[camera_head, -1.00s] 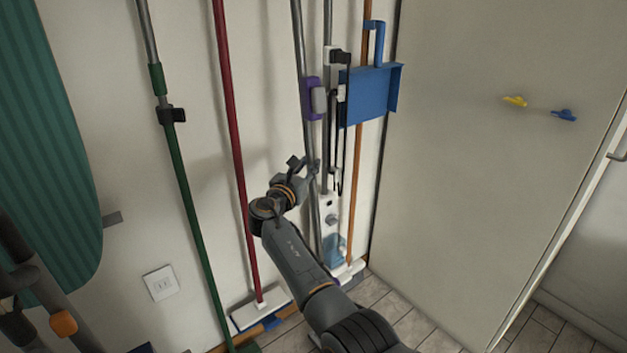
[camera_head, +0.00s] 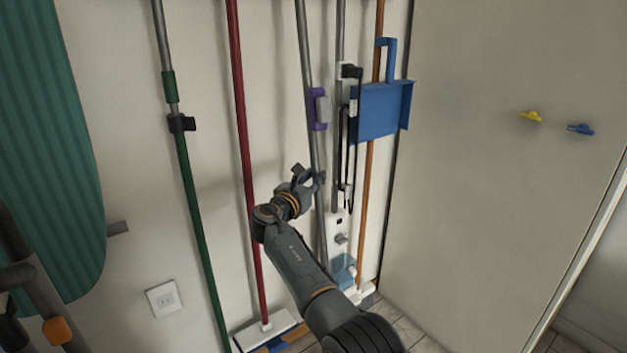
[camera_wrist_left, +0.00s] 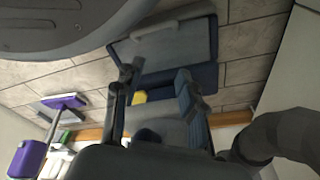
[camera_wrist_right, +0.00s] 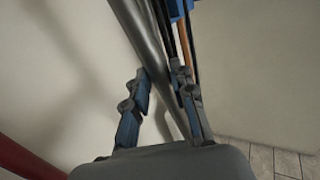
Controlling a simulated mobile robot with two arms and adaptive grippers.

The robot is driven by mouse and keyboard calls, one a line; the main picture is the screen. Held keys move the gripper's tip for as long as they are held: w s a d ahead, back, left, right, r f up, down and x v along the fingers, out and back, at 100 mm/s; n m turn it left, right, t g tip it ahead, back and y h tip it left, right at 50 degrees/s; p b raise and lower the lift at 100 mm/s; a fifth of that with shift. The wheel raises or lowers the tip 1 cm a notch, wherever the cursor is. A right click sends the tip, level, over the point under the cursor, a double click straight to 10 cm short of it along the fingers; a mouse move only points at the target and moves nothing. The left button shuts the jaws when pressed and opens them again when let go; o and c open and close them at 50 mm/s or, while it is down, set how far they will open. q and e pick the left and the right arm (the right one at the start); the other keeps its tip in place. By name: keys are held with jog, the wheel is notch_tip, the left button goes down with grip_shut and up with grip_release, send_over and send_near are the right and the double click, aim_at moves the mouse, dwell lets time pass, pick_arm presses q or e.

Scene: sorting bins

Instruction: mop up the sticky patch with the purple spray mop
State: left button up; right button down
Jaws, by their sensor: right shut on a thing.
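The purple spray mop (camera_head: 305,60) stands near-upright against the wall. It has a grey pole and a purple fitting partway up. Its foot is hidden in the head view behind my arm and a white appliance. My right gripper (camera_head: 309,180) is shut on the grey pole below the purple fitting. The pole also shows in the right wrist view (camera_wrist_right: 150,50), running between the fingers. My left gripper (camera_wrist_left: 158,88) has its fingers apart, with nothing seen between them. A purple flat head (camera_wrist_left: 65,102) lies on the floor in the left wrist view. I see no sticky patch.
A red-handled mop (camera_head: 243,130) and a green pole (camera_head: 190,190) lean to the left. A white upright appliance (camera_head: 338,225) and a blue dustpan (camera_head: 380,110) stand close on the right. A pale panel (camera_head: 490,190) bounds the right side.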

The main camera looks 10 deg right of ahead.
jog(key=shift+f, duration=0.1)
pick_arm(q)
jog(key=s+a+f+g+p, duration=0.1)
jog(key=s+f+p, duration=0.2)
jog(key=s, duration=0.4)
jog(key=s+a+f+p, duration=0.2)
jog(key=s+f, duration=0.1)
jog(key=s, duration=0.4)
notch_tip(320, 180, up, 12)
jog(key=p, duration=1.2)
jog(key=shift+d+r, duration=0.15)
jog(key=shift+d, duration=0.05)
pick_arm(e)
jog(key=s+a, duration=0.1)
jog(key=s, duration=1.2)
jog(key=shift+s+a, duration=0.2)
jog(key=shift+a, duration=0.1)
